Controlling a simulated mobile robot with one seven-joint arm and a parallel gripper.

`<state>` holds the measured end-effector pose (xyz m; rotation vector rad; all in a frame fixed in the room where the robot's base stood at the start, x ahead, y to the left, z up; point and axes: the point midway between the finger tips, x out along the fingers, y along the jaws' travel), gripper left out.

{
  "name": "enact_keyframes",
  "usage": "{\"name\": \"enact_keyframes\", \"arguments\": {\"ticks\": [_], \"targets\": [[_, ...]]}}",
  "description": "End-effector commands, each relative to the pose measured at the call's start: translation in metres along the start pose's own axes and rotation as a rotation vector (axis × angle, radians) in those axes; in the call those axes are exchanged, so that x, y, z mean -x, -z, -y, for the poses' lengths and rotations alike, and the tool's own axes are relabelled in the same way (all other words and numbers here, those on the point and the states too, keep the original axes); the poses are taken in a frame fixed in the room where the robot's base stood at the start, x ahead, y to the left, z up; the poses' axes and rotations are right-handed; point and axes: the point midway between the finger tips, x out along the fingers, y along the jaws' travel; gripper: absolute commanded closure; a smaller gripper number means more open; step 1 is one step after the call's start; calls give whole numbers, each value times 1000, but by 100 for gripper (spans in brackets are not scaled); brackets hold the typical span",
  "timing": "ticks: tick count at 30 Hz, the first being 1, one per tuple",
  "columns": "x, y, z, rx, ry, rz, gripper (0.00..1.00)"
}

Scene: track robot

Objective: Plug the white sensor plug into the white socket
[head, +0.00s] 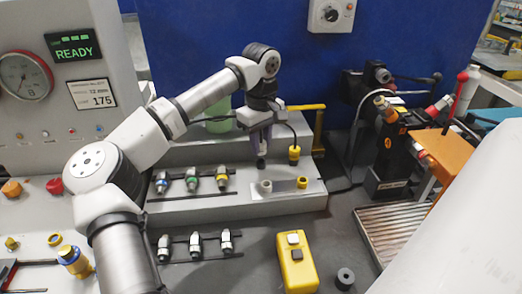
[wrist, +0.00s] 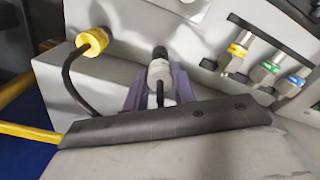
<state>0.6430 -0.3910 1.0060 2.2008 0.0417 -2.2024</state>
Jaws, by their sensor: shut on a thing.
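My gripper (head: 262,160) has purple fingers and points down over the stepped grey bench fixture. In the wrist view my gripper (wrist: 160,88) is shut on the white sensor plug (wrist: 160,73), with its dark cable between the fingers. In the head view the plug is mostly hidden by the fingers. A whitish round socket (head: 265,186) sits at the left end of a small plate on the lower step, just below the fingers. The plug appears above it and apart; exact alignment cannot be told. A yellow socket (head: 302,183) is at the plate's right end.
A yellow plug (head: 294,153) with a black cable stands right of my gripper; it also shows in the wrist view (wrist: 92,42). Connectors with blue, green and yellow rings (head: 192,180) sit left. A yellow box (head: 296,262) and black ring (head: 345,277) lie in front.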

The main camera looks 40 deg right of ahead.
Motion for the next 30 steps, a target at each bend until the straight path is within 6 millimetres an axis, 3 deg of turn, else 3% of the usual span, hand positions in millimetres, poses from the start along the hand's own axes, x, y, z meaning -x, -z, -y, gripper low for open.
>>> {"name": "enact_keyframes", "arguments": {"ticks": [15, 19, 25, 30], "targets": [[130, 0, -1, 2, -2, -3, 96], [154, 0, -1, 2, 0, -2, 96], [165, -1, 1, -22, 3, -5, 96], [142, -10, 6, -141, 11, -17, 96]]}}
